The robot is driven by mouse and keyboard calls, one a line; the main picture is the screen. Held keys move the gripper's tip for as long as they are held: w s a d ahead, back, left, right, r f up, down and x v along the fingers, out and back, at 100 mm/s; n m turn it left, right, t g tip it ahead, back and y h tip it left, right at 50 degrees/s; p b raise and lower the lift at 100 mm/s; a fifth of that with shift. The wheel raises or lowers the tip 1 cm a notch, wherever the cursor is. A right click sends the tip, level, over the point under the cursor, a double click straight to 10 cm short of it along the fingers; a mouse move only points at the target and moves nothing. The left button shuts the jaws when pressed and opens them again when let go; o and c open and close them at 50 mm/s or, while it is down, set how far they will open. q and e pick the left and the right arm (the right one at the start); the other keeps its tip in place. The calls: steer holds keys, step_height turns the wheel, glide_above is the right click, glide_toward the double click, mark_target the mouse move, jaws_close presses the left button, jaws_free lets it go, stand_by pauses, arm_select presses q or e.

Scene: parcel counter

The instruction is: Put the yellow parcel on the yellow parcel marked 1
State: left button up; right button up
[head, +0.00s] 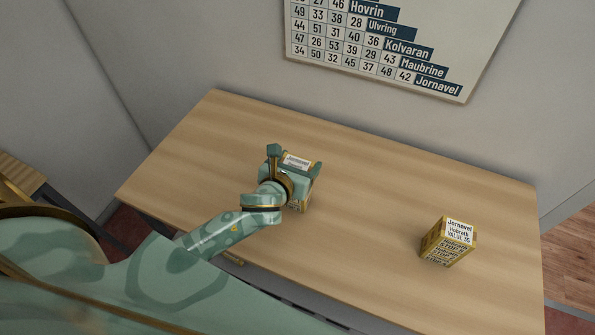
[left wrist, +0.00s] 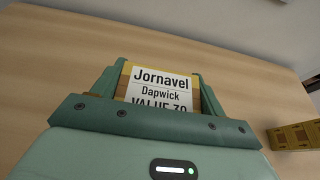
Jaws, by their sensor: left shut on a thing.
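A yellow parcel with a white label sits between the fingers of my left gripper (head: 295,163), which is shut on it. In the left wrist view this held parcel (left wrist: 157,84) reads "Jornavel, Dapwick, VALUE 30". It is at the middle of the counter; whether it touches the wood is hidden by my gripper. A second yellow parcel (head: 448,243) stands apart on the counter's right part, labelled "Jornavel, Hobrath, VALUE 35", with dark print on its side. It also shows at the right edge of the left wrist view (left wrist: 297,137). I can read no mark 1 on either. My right gripper is out of view.
The wooden counter (head: 390,190) is clear between the two parcels and along its back. A chart (head: 400,45) with numbers and names hangs on the wall behind. A small wooden piece of furniture (head: 20,172) stands at the far left.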

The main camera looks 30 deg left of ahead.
arm_select(q)
steer(key=shift+w+a+f+b, duration=0.15)
steer(key=shift+f+b, duration=0.2)
steer(key=shift+f, duration=0.65)
steer(key=shift+w+a+f+b, duration=0.15)
steer(key=shift+f+b, duration=0.2)
steer(key=shift+f, duration=0.6)
steer(key=shift+f, duration=0.15)
steer(key=o, duration=1)
steer(key=shift+o, duration=0.2)
